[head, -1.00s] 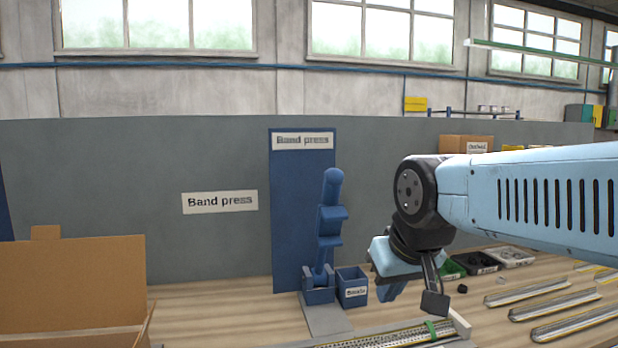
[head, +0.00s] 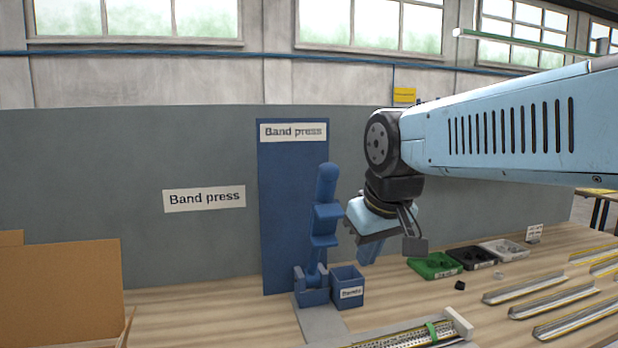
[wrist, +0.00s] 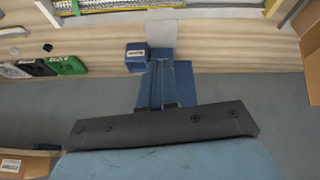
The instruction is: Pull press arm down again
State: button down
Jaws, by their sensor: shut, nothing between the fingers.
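The blue band press stands on the bench in front of a blue back panel (head: 280,220) marked "Band press". Its press arm (head: 325,205) points upward, with a rounded top end, above the press base (head: 311,290). My gripper (head: 368,252) hangs to the right of the press arm, shut and empty, with a visible gap between them in the head view. In the wrist view the press (wrist: 168,85) lies ahead of the dark edge of my gripper, which hides its nearer part. The fingertips are not clear in the wrist view.
A blue bin (head: 347,288) stands right beside the press base. A channel with a perforated strip and a green clip (head: 432,332) lies at the front. Green (head: 435,266), black and grey trays and several metal channels lie to the right. A cardboard box (head: 65,295) stands at the left.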

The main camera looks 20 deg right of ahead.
jog(key=w+r+n+g, duration=0.2)
jog(key=w+r+n, duration=0.4)
jog(key=w, duration=0.4)
jog(key=w+a+r+n+g, duration=0.1)
jog(key=w+r+n+g, duration=0.2)
jog(key=w, duration=0.8)
jog(key=w+a+r+n+g, duration=0.1)
jog(key=w+r+n+g, duration=0.1)
jog(key=w+r+n, duration=0.6)
jog(key=shift+w+r+n+h, duration=0.35)
jog(key=shift+w+r, duration=0.3)
jog(key=shift+w, duration=0.7)
jog(key=shift+f, duration=0.15)
jog(key=shift+s+d+f, duration=0.25)
jog(key=shift+s+f, duration=0.75)
jog(key=shift+f, duration=0.8)
jog(key=shift+s+d+f, duration=0.25)
jog(key=shift+s+f, duration=0.7)
jog(key=shift+f, duration=0.9)
jog(key=shift+s+d+f, duration=0.25)
jog(key=shift+s+f, duration=0.75)
jog(key=shift+f, duration=0.8)
